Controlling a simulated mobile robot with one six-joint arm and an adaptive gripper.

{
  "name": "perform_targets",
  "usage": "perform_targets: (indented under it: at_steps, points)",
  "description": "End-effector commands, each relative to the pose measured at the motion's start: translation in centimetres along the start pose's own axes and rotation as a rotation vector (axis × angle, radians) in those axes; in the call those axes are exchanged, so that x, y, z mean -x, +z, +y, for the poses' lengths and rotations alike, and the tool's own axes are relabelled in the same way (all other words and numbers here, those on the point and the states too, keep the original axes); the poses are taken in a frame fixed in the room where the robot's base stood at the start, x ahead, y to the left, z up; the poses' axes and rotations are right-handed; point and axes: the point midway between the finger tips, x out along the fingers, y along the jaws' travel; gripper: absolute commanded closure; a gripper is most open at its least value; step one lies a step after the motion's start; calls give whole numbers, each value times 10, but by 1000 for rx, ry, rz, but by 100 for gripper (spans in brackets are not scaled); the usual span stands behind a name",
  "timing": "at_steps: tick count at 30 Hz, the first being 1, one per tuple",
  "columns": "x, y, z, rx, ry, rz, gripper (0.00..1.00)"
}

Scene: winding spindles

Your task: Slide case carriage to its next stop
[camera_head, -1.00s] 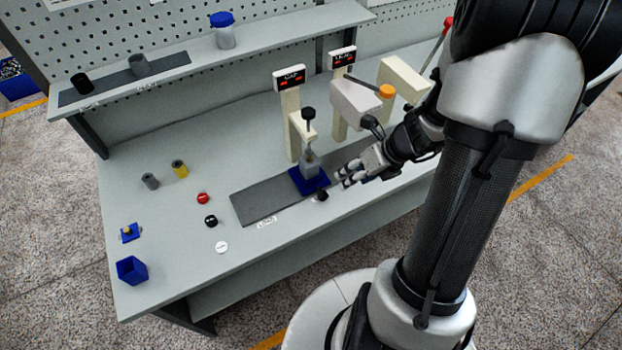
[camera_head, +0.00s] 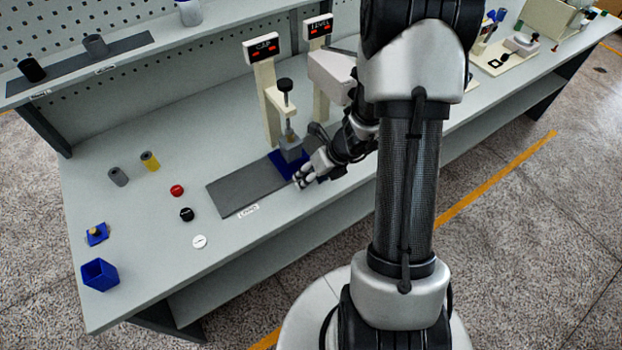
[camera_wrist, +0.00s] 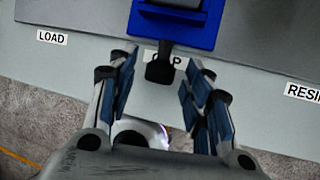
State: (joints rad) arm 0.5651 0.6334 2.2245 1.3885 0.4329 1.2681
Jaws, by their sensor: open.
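The blue case carriage (camera_head: 277,163) sits on the grey track, below the CAP post, with a grey case (camera_head: 290,150) upright on it. In the wrist view the carriage (camera_wrist: 197,36) is at the top, and its black handle knob (camera_wrist: 160,69) sticks out toward me. My gripper (camera_wrist: 161,78) is open, with its fingers on either side of the knob and not visibly closed on it. In the head view my gripper (camera_head: 303,178) is at the carriage's front edge, and the knob is hidden there.
The track (camera_head: 238,188) runs clear to the left, to the LOAD label (camera_wrist: 52,37). A RESIN label (camera_wrist: 302,92) lies to the right. The CAP post (camera_head: 268,105) stands close behind. Red, black and white buttons (camera_head: 187,214) and a blue bin (camera_head: 100,275) are at left.

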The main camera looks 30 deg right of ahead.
Motion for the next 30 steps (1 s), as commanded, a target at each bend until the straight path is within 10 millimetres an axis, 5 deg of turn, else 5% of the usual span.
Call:
perform_targets:
  at_steps: [8,30]
  points:
    - [-1,1,0,0,0,-1,54]
    - [-1,0,0,1,0,-1,100]
